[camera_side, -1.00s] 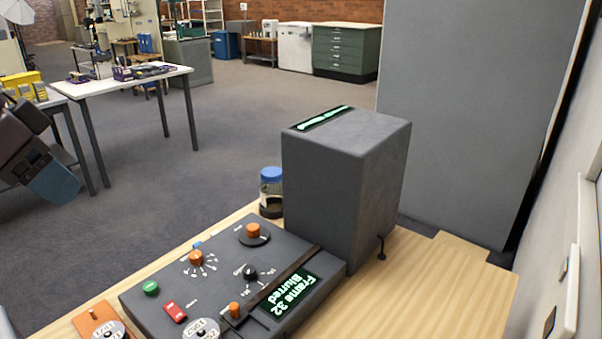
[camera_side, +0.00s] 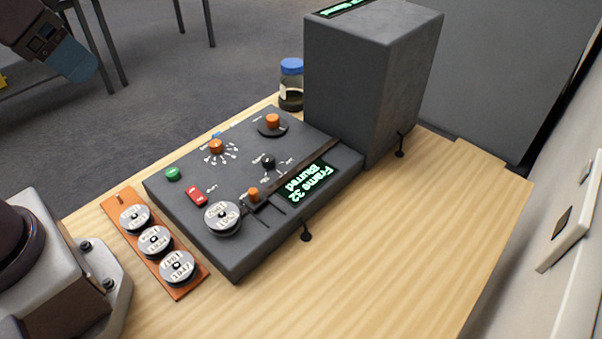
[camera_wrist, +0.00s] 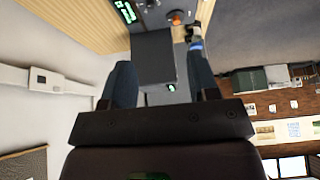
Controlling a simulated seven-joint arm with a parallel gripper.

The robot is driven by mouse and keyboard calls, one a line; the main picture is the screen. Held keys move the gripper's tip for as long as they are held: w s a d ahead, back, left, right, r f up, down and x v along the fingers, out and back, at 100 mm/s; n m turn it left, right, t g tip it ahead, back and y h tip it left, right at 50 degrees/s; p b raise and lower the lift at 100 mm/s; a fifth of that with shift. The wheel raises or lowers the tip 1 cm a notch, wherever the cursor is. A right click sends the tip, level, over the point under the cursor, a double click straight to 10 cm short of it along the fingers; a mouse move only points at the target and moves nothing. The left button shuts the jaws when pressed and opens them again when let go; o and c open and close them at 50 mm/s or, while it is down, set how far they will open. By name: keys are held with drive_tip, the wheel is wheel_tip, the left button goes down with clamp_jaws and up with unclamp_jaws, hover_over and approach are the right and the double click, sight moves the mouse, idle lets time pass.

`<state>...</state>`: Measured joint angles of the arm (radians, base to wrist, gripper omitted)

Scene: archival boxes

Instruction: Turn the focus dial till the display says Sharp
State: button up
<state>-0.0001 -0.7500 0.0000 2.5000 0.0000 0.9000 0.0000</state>
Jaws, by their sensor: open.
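The console (camera_side: 230,258) lies on the wooden bench. Its lit display (camera_side: 309,182) reads "Frame 32 Blurred". Its top carries a black knob (camera_side: 268,161) with marks beside the display, an orange knob (camera_side: 216,146) with a ring of marks, and another orange knob (camera_side: 272,120) on a dark disc. The knob labels are too small to read, so I cannot tell which is the focus dial. My gripper (camera_side: 76,62) is at the upper left, away from the console. In the wrist view my gripper (camera_wrist: 161,65) is open and empty, with the console beyond its fingers.
A tall grey box (camera_side: 365,80) stands behind the console, beside a blue-capped jar (camera_side: 291,85). An orange rack (camera_side: 170,290) of several labelled reels lies left of it. Another reel (camera_side: 222,218) sits on the console. The bench (camera_side: 400,260) is clear at right.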

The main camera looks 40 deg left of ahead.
drive_tip(key=n+g, duration=0.4)
drive_tip(key=g, duration=0.2)
hover_over(215, 143)
wheel_tip(215, 143, down, 17)
drive_tip(key=shift+n, duration=0.3)
wheel_tip(215, 143, down, 13)
drive_tip(key=shift+r, duration=0.1)
drive_tip(key=c, duration=0.9)
